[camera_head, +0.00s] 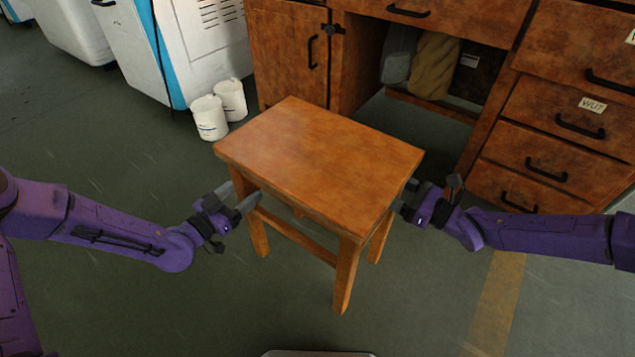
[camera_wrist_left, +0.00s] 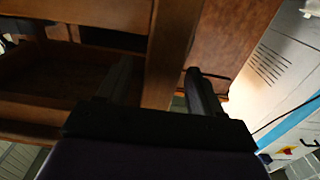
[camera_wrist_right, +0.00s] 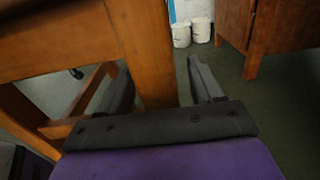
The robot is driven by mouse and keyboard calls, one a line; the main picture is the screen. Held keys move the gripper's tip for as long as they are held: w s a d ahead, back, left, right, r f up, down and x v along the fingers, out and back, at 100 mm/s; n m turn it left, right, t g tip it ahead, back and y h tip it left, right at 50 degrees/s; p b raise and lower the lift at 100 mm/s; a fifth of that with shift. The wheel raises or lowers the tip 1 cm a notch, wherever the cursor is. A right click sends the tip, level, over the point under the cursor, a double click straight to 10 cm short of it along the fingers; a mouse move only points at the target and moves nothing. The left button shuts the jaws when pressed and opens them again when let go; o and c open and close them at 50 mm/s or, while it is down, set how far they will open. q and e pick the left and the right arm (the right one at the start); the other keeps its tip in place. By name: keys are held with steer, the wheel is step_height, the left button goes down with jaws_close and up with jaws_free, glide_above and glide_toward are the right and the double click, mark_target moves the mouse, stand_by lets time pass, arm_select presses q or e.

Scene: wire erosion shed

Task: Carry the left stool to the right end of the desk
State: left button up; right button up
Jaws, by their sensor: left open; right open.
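A wooden stool (camera_head: 318,155) with a rectangular orange-brown seat stands upright in front of the desk (camera_head: 500,75); its feet appear to be on the floor. My left gripper (camera_head: 239,196) is open below the seat's left edge, with a stool leg (camera_wrist_left: 168,55) between its fingers in the left wrist view. My right gripper (camera_head: 404,197) is open at the seat's right side, partly hidden by the seat. In the right wrist view a stool leg (camera_wrist_right: 147,50) stands between its fingers. No second stool is in view.
Two white buckets (camera_head: 209,117) stand behind the stool on the left, beside a white and blue machine (camera_head: 205,40). The desk has a cupboard, drawers and an open knee space with sacks (camera_head: 434,65). The floor in front is clear, with a yellow stripe (camera_head: 497,300) at right.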

arm_select(q)
steer(key=shift+w+d, duration=0.2)
steer(key=shift+w, duration=0.05)
arm_select(e)
steer(key=shift+w+a, duration=0.2)
steer(key=shift+a, duration=0.05)
arm_select(q)
jaws_close()
arm_select(e)
jaws_close()
steer(key=shift+d, duration=0.1)
stand_by(0.7)
